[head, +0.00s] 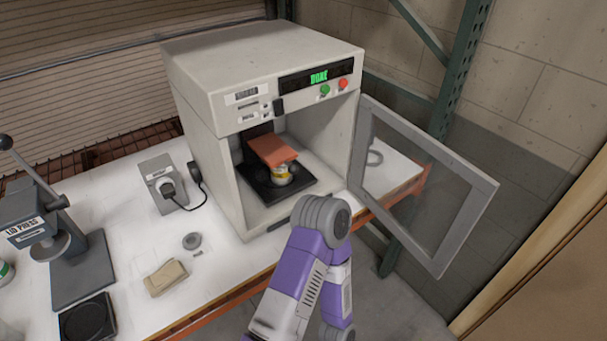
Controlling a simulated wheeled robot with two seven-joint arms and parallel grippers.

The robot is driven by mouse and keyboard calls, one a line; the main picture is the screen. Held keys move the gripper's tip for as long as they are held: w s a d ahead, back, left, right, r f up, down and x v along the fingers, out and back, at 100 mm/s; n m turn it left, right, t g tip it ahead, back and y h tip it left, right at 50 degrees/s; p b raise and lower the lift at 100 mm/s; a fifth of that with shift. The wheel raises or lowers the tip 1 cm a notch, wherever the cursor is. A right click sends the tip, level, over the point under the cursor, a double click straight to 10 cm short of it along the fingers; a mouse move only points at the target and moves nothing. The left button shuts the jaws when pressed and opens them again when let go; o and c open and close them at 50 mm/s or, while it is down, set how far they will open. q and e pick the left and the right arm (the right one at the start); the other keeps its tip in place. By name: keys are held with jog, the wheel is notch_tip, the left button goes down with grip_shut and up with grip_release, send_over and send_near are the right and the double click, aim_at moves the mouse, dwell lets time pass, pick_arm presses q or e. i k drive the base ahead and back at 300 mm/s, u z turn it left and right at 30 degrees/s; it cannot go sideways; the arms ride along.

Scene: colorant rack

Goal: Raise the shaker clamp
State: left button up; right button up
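The shaker (265,60) is a large pale grey cabinet on the bench with its front open. Inside, the orange-red clamp plate (271,150) sits over a small can (281,176) with a yellow and white label. The plate appears to rest on the can's top; a gap cannot be made out. The can stands on a dark base plate (262,189). A purple and white arm of mine rises from the bottom centre, its grey joint in front of the shaker's lower right corner. Neither of my grippers shows.
The shaker's glazed door (468,222) is swung open to the right. Its display (319,76) is lit green, reading DONE. A grey box (162,184) with a plugged cable, a tan block (166,278), a small round lid (192,241) and a lid press (75,265) are on the bench.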

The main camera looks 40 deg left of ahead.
aim_at(271, 150)
jog(key=k, duration=0.45)
jog(key=u, duration=0.75)
